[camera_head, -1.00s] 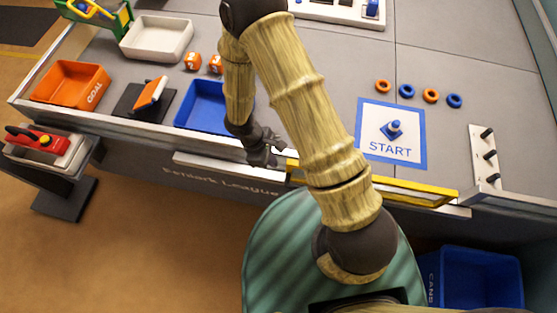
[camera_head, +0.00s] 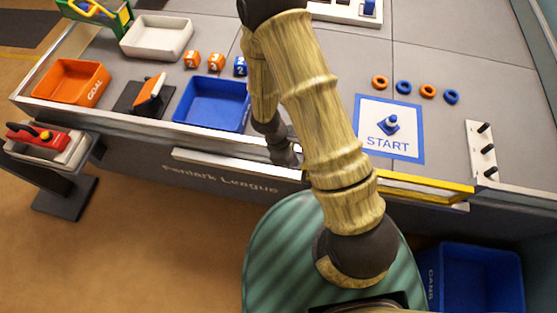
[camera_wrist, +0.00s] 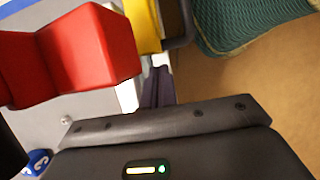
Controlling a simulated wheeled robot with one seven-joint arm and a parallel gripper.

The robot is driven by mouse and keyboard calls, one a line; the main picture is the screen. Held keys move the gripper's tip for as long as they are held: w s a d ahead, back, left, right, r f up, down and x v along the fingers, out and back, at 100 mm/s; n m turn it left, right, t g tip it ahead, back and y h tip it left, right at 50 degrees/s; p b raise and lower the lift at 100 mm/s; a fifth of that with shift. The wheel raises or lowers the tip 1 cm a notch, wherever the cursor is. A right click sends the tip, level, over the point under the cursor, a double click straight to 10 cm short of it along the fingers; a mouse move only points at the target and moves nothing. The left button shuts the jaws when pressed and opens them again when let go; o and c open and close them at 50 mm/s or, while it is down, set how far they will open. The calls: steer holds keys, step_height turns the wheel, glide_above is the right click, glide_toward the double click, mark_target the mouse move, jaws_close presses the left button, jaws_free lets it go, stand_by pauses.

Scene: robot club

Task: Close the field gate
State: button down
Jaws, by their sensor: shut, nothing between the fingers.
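The field gate (camera_head: 425,187) is a yellow-topped panel along the front edge of the field, below the START card. Its left part is hidden behind my arm. My gripper (camera_head: 286,155) is shut and empty, low at the front edge, left of the visible part of the gate. In the wrist view a yellow part (camera_wrist: 142,25), likely of the gate, lies beside a dark bracket-like piece. I cannot tell whether my fingers touch the gate.
A pale rail (camera_head: 235,170) runs along the front. A blue tray (camera_head: 213,104) and number cubes (camera_head: 215,61) lie left of my arm. The START card (camera_head: 390,128) and a peg board (camera_head: 482,150) are right. A red block-like shape (camera_wrist: 80,50) fills the wrist view's upper left.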

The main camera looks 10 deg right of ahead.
steer(key=w+a+r+p, duration=0.2)
steer(key=w+a+r, duration=0.1)
steer(key=a+r, duration=0.4)
steer(key=shift+v, duration=1.1)
steer(key=shift+s+d+r, duration=0.2)
steer(key=shift+d, duration=0.05)
steer(key=s+d+r+m+t+y, duration=0.2)
steer(key=d+r+m, duration=0.3)
steer(key=r+m, duration=0.2)
steer(key=s+d+r+m+t+y, duration=0.2)
steer(key=d+r+m, duration=0.4)
steer(key=r, duration=0.4)
steer(key=shift+d+m, duration=0.35)
steer(key=shift+m, duration=0.05)
steer(key=shift+d, duration=0.1)
